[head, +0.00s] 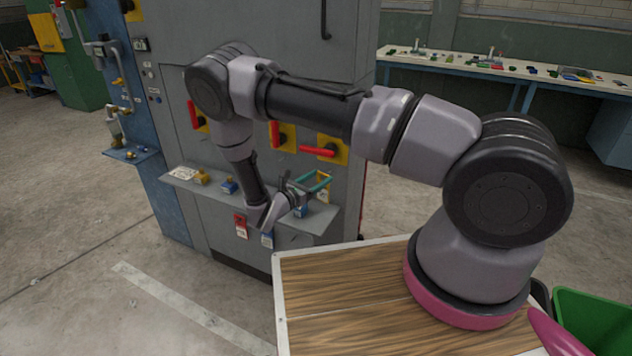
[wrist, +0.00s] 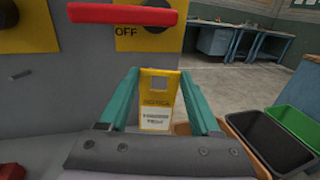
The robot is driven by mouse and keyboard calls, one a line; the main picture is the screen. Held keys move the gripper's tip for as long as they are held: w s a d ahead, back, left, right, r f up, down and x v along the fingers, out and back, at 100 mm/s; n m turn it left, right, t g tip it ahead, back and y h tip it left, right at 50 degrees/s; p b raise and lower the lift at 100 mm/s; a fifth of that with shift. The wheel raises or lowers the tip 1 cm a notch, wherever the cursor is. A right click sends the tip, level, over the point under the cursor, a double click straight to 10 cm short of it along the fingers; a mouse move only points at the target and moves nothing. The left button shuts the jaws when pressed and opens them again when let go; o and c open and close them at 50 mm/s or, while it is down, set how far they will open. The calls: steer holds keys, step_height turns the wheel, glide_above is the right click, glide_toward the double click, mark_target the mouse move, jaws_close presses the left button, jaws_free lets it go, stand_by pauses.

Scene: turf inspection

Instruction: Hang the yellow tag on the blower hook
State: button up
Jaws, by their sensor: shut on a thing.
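The yellow tag (wrist: 160,98) is held upright between the teal fingers of my gripper (wrist: 160,73) in the wrist view. It has a hole at its top, dark lettering and a white label. In the head view my gripper (head: 321,180) is in front of the grey cabinet (head: 345,60), above the right end of its shelf, with a bit of the yellow tag (head: 325,194) showing at the fingers. I cannot tell which hook is the blower hook.
Red handles on yellow plates, one a red handle (head: 320,150) marked OFF in the wrist view (wrist: 122,14), stick out above the shelf (head: 185,181). A yellow padlock (head: 201,178) and a blue padlock (head: 229,186) sit on it. A black bin (wrist: 275,145) and green bin (wrist: 300,125) stand right.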

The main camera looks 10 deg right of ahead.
steer(key=shift+w+d+f, duration=0.1)
steer(key=shift+w+d, duration=0.55)
steer(key=shift+w, duration=0.2)
steer(key=shift+w+d+f, duration=0.1)
steer(key=shift+w+d, duration=0.5)
steer(key=shift+w, duration=0.2)
steer(key=shift+w+d+f, duration=0.3)
steer(key=shift+w+d, duration=0.15)
steer(key=shift+w, duration=0.15)
steer(key=o, duration=1.5)
steer(key=shift+c, duration=0.2)
steer(key=shift+w, duration=0.1)
steer(key=shift+a, duration=0.1)
